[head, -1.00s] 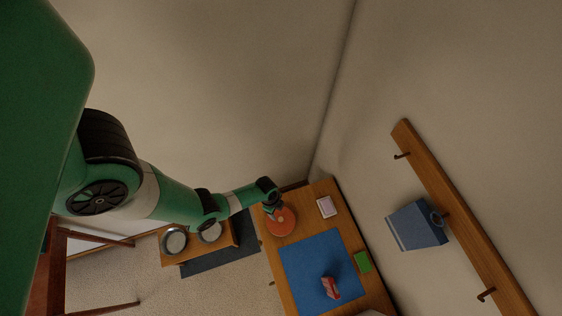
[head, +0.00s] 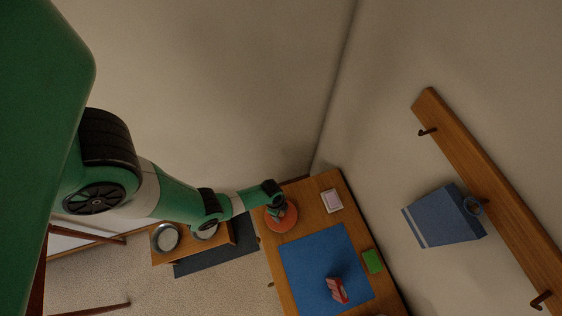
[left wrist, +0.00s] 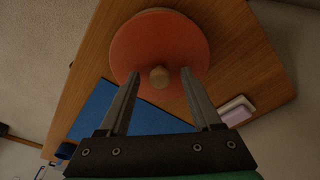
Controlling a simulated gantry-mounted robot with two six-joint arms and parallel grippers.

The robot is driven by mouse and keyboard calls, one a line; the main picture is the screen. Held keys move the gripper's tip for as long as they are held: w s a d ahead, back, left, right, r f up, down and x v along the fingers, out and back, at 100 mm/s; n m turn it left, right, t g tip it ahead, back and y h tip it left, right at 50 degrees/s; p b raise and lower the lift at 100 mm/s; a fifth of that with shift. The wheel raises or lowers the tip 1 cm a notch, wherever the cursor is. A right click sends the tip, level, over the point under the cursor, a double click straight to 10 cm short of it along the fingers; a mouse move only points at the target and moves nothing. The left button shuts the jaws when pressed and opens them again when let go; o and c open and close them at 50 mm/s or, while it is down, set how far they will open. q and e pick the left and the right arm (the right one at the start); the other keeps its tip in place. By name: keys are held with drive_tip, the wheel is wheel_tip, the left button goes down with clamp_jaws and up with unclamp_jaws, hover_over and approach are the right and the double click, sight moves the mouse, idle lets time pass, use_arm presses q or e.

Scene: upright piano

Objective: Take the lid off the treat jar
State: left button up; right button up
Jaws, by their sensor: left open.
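The treat jar shows from above as a round orange-red lid (head: 288,222) at the far left part of the wooden table. In the left wrist view the lid (left wrist: 150,45) fills the upper middle, with a small round wooden knob (left wrist: 159,77) on it. The jar's body is hidden below the lid. My left gripper (head: 277,212) is over the lid. In the left wrist view its two fingers (left wrist: 160,74) are apart, one to each side of the knob, with a gap on both sides. Whether the fingertips are level with the knob I cannot tell. My right gripper is not in view.
The wooden table (head: 318,211) bears a blue mat (head: 318,262) with a red object (head: 337,289) on it, a green block (head: 373,261) and a pale, pink-edged item (head: 332,200). Two metal bowls stand on a low bench (head: 187,254). A blue bag (head: 440,220) hangs from a wall rack (head: 470,170).

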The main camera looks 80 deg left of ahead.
sight(282, 214)
use_arm(q)
drive_tip(key=shift+r, duration=0.1)
drive_tip(key=shift+c, duration=0.2)
clamp_jaws()
drive_tip(key=shift+r+p, duration=0.6)
drive_tip(key=shift+p, duration=0.15)
wheel_tip(282, 214, up, 3)
drive_tip(key=p, duration=0.2)
drive_tip(key=shift+p, duration=0.35)
drive_tip(key=s+d+r+p, duration=0.7)
drive_tip(key=s+d+r, duration=0.1)
drive_tip(key=d, duration=0.3)
drive_tip(key=shift+s+r, duration=0.4)
